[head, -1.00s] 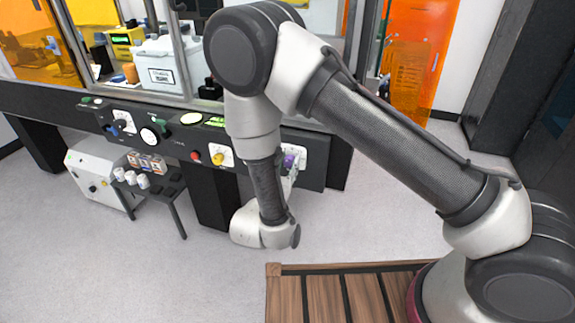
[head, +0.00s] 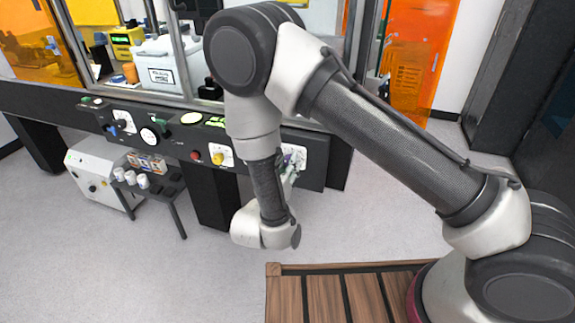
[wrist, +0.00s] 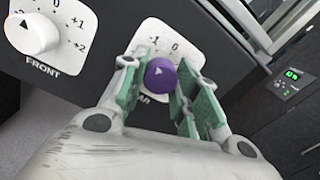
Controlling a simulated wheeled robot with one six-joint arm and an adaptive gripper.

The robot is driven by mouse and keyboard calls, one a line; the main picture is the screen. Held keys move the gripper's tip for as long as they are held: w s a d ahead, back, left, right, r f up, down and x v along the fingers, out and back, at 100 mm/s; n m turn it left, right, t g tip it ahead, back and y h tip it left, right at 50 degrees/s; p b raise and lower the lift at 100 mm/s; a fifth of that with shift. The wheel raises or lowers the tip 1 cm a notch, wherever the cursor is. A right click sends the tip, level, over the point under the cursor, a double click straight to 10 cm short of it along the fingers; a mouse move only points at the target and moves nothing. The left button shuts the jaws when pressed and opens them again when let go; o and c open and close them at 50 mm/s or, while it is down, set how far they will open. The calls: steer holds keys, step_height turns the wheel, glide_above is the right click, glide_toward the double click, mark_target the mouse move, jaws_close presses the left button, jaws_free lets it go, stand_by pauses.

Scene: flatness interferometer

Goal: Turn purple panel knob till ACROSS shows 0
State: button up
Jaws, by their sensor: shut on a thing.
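The purple panel knob (wrist: 160,75) sits on a white scale plate (wrist: 155,32) in the wrist view, with -1 and 0 legible above it. A white pointer mark on the knob points roughly up. The plate's lower label is mostly hidden by my fingers. My gripper (wrist: 157,70) has its green-padded fingers either side of the knob, shut on it. In the head view the plate (head: 295,153) shows just right of my forearm, with the knob mostly hidden. A lit green display (head: 216,122) is on the panel; its text is too small to read.
A white FRONT knob (wrist: 34,34) is left of the purple one. A yellow knob (head: 218,159) and a red button (head: 195,156) are on the dark panel. A small stand (head: 172,195) is below. A box with green digits (wrist: 291,75) is at right.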

steer(key=o, duration=1)
steer(key=shift+o, duration=0.2)
step_height(320, 180, up, 10)
steer(key=shift+s, duration=0.1)
